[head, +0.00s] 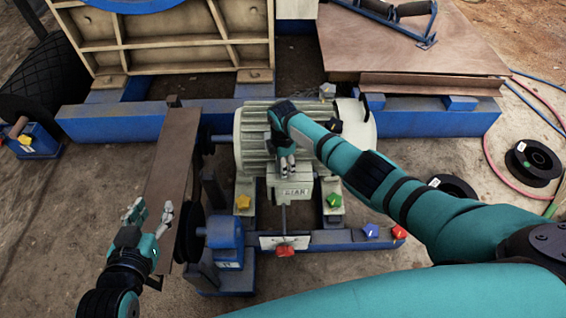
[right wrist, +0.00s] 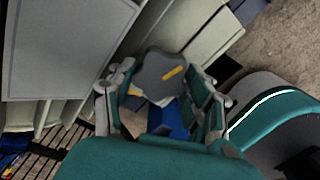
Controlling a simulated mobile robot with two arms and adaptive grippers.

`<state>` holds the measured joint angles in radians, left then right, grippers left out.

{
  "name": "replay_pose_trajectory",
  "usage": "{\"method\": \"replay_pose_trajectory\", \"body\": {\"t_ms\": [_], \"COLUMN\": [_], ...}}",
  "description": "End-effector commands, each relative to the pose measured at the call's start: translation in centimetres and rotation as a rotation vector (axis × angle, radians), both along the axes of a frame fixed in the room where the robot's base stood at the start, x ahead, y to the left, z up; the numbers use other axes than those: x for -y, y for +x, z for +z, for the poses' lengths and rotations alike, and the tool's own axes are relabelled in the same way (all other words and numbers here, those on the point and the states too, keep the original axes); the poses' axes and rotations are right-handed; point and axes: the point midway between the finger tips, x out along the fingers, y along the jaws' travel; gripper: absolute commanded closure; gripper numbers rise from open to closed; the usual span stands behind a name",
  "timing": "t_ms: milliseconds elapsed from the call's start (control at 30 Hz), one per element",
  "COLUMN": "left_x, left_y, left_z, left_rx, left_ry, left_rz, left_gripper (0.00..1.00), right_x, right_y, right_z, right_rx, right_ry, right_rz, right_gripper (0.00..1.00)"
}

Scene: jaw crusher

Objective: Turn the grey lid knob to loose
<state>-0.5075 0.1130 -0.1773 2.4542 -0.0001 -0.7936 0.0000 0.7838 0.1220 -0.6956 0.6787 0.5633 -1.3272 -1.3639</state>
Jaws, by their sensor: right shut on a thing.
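The grey lid knob (right wrist: 160,74) shows between the fingers of my right gripper (right wrist: 163,103) in the right wrist view. It has a lobed rim and a yellow mark slanting up to the right. In the head view my right gripper (head: 284,160) points down at the box on the near side of the pale ribbed motor (head: 251,128); the fingers hide the knob there. The right gripper is shut on the knob. My left gripper (head: 151,211) is open and empty, over the ground left of the belt guard plate.
Yellow (head: 243,201), green (head: 333,200), blue (head: 371,230) and red (head: 399,232) knobs sit around the motor base. Another red knob (head: 285,250) is in front. A brown plate (head: 172,165) stands between my left gripper and the motor. Cable reels (head: 533,160) lie right.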

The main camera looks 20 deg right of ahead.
Motion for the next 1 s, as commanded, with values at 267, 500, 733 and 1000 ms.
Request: {"method": "replay_pose_trajectory", "body": {"t_ms": [267, 500, 733, 1000], "left_x": [0.0, 0.0, -0.1, 0.0], "left_y": [0.0, 0.0, 0.0, 0.0], "left_z": [0.0, 0.0, 0.1, 0.1], "left_rx": [0.000, 0.000, 0.002, 0.003], "left_ry": [0.000, 0.000, 0.002, 0.002], "left_rz": [0.000, 0.000, 0.000, 0.000], "left_gripper": [0.60, 0.60, 0.60, 0.60], "right_x": [-0.2, -0.1, 0.0, -0.1], "right_y": [0.1, 0.1, 0.1, 0.1], "right_z": [0.1, 0.1, 0.1, 1.8], "right_rx": [0.003, 0.002, 0.002, 0.004], "right_ry": [0.004, 0.002, 0.001, 0.002], "right_rz": [0.000, -0.001, -0.001, -0.001], "right_gripper": [0.81, 0.24, 0.24, 0.24]}}
